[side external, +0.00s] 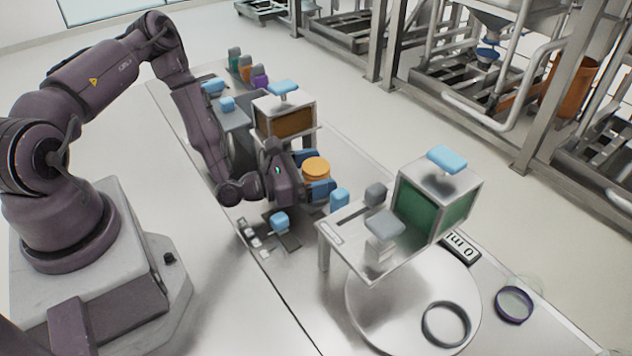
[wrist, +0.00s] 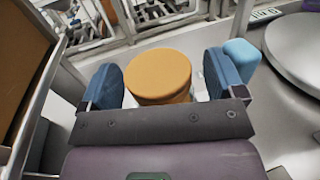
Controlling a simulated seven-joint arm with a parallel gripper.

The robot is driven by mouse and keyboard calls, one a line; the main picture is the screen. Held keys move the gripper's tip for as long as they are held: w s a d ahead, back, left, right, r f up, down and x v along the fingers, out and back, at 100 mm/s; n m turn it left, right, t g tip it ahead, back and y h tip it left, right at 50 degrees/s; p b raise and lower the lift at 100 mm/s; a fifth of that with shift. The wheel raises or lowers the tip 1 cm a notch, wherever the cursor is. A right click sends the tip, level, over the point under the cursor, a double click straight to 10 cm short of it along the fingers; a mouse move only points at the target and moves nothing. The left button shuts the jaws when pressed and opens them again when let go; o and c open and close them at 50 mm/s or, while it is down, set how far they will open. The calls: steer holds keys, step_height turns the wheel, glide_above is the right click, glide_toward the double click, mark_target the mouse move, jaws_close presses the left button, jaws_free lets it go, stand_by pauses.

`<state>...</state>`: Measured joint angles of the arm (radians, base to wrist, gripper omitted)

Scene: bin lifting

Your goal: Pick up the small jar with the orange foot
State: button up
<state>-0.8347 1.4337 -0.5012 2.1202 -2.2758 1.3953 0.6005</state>
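A round piece with a flat orange top (side external: 316,166) stands upright near the middle of the bench. In the wrist view the orange top (wrist: 158,75) lies between the two blue finger pads, with a visible gap on the right side and little or none on the left. My gripper (side external: 314,174) is open around it, held low and level. What is under the orange top is mostly hidden. At the back of the bench, a small jar with a grey top and orange lower part (side external: 246,70) stands between a green one (side external: 235,58) and a purple one (side external: 260,77).
A box with an orange-brown panel (side external: 286,123) stands behind my gripper, close by. A raised stand (side external: 345,232) with a green-panelled box (side external: 439,200) is at the right. A light blue block (side external: 340,200) is near the fingers. A round plate (side external: 390,325) and rings lie at the front right.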

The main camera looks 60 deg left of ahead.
steer(key=c, duration=0.9)
steer(key=shift+r, duration=0.1)
